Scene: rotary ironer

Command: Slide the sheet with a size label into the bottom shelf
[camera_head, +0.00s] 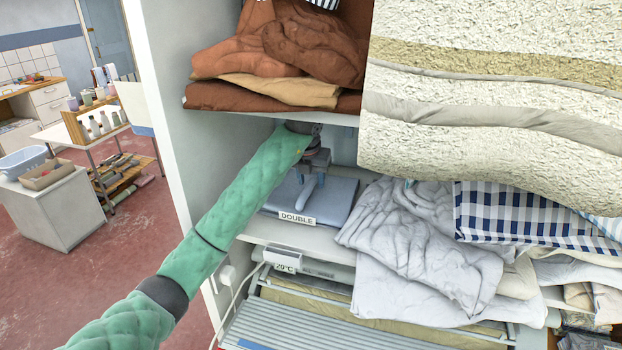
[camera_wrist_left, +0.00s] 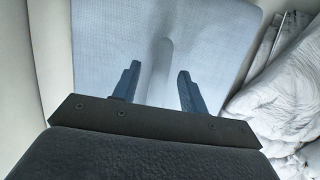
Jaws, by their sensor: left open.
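The folded blue-grey sheet (camera_head: 335,198) lies flat on the lower shelf (camera_head: 283,237) of the white cabinet, at the shelf's left end. Its label (camera_head: 297,218), reading "DOUBLE", faces the front edge. My left gripper (camera_head: 308,188) reaches into this compartment from the left, over the sheet. In the left wrist view my left gripper (camera_wrist_left: 157,85) is open, its two blue fingers apart, with the sheet (camera_wrist_left: 215,45) beyond them. Whether the fingertips touch the sheet I cannot tell. My right gripper is in neither view.
Crumpled white linen (camera_head: 420,240) lies right beside the sheet, with a blue checked cloth (camera_head: 520,212) farther right. Brown folded cloths (camera_head: 290,50) fill the shelf above. A speckled cream bedding piece (camera_head: 490,100) hangs at upper right. A slatted rack (camera_head: 300,325) is below.

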